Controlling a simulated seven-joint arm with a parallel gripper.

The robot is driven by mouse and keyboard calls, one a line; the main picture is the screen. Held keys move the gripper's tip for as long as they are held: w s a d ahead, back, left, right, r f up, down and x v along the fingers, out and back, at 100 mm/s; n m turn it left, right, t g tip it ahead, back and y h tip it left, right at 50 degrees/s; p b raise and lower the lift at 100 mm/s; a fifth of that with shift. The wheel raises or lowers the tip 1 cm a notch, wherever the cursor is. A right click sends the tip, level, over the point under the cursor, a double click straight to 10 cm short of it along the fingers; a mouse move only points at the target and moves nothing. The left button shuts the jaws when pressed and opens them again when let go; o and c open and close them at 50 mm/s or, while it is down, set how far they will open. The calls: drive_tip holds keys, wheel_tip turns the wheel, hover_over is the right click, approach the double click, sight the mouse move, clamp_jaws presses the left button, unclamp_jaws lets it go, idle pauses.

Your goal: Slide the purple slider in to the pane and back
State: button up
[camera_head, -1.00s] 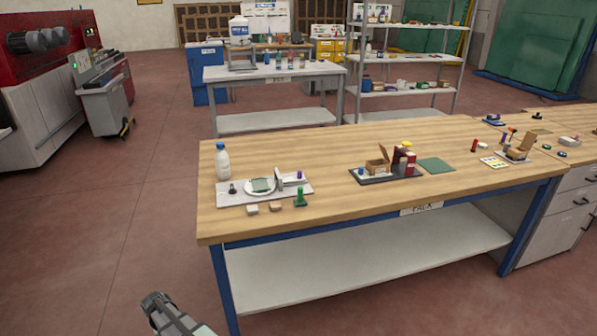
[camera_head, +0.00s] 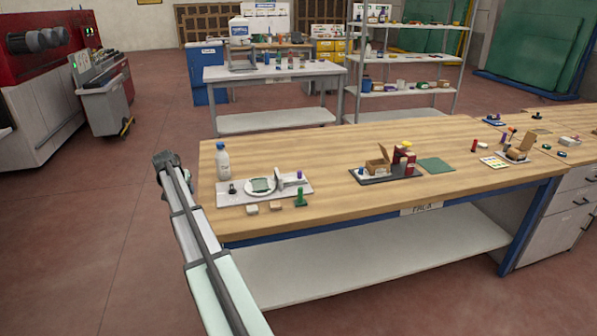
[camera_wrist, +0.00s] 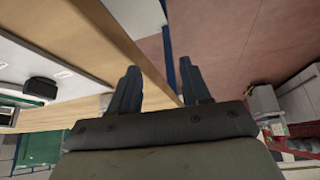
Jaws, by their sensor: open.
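The purple slider (camera_head: 299,176) is a small purple piece at the right end of a pale grey board on the left part of the wooden table. The pane (camera_head: 261,185) is a small greenish square on a round white disc (camera_head: 250,192) on the same board, left of the slider. A grey upright block (camera_head: 279,179) stands between them. My gripper (camera_wrist: 158,88) shows in the wrist view with its two dark fingers apart and nothing between them. In the head view my arm rises beside the table's left edge, away from the slider; its fingers are not clear there.
A white bottle with a blue cap (camera_head: 223,162) stands behind the board. Two small blocks (camera_head: 252,209) and a green piece (camera_head: 301,198) stand in front. A dark tray (camera_head: 378,177) with a brown box is farther right. The wooden table (camera_head: 335,152) has bare stretches.

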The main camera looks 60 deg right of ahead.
drive_tip(key=d+r+m, duration=0.1)
drive_tip(key=d+r, duration=0.4)
wheel_tip(320, 180, up, 9)
drive_tip(key=m+g+y, duration=0.1)
drive_tip(key=m+g, duration=0.4)
drive_tip(key=m, duration=0.6)
hover_over(299, 171)
drive_tip(key=w+a, duration=0.2)
drive_tip(key=a, duration=0.3)
drive_tip(key=shift+n, duration=0.3)
drive_tip(key=x, duration=1.3)
drive_tip(key=shift+d+r, duration=0.1)
drive_tip(key=shift+d, duration=0.05)
clamp_jaws()
